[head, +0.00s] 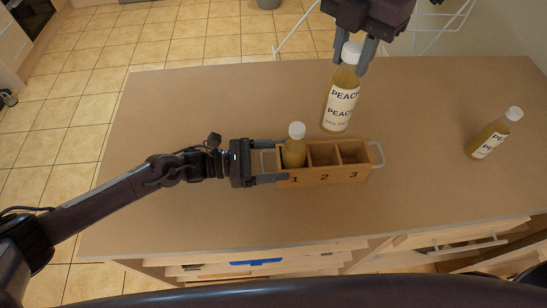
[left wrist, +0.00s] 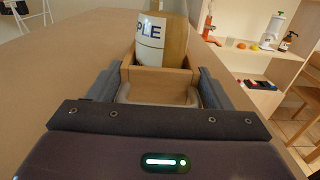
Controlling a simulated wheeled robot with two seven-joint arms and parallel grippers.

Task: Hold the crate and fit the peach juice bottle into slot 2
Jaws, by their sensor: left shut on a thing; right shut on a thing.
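A wooden crate (head: 325,174) with slots marked 1, 2 and 3 stands on the counter. My left gripper (head: 268,165) is shut on the crate's left end, by its handle; it also shows in the left wrist view (left wrist: 160,95). A bottle with a white cap (head: 294,150) stands in slot 1; its label in the left wrist view (left wrist: 150,40) ends in "PLE". Slots 2 and 3 look empty. My right gripper (head: 356,52) is shut on the neck of a peach juice bottle (head: 341,103), which is slightly tilted behind the crate. Whether its base touches the counter is unclear.
Another bottle (head: 492,136), its label partly readable, is on the counter at the right, apart from the crate. The brown counter (head: 190,120) is clear to the left and between the crate and that bottle. A white rack stands behind the counter.

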